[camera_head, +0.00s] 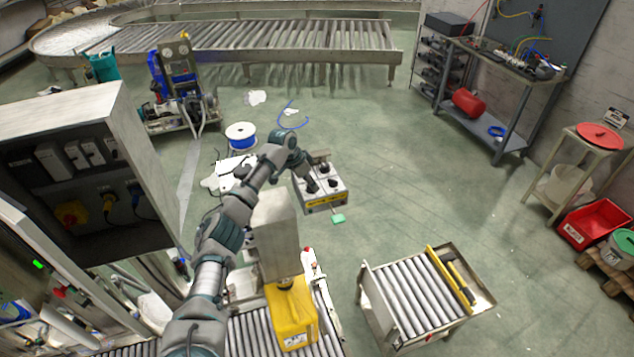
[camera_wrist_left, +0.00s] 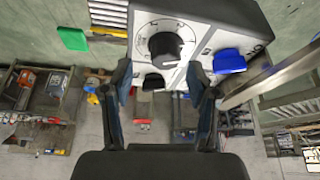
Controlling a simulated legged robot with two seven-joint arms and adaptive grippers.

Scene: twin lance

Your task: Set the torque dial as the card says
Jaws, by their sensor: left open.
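A grey control box (camera_head: 322,196) with black knobs on top and a yellow label on its front shows in the head view. In the left wrist view its light panel carries a round black dial (camera_wrist_left: 165,45) inside a printed scale, with a blue knob (camera_wrist_left: 229,61) to the right. My left gripper (camera_wrist_left: 160,76) is open, its fingers on either side below the dial, with nothing held; contact cannot be told. In the head view my left gripper (camera_head: 309,184) is at the box. A green card-like piece (camera_head: 338,219) shows beside the box, with no readable writing. My right gripper is out of view.
A grey cabinet (camera_head: 66,150) stands at the left. A yellow container (camera_head: 291,315) sits below my left arm. A small roller stand (camera_head: 410,297) is at the front right, and a workbench (camera_head: 500,70) at the back right. The floor right of the box is clear.

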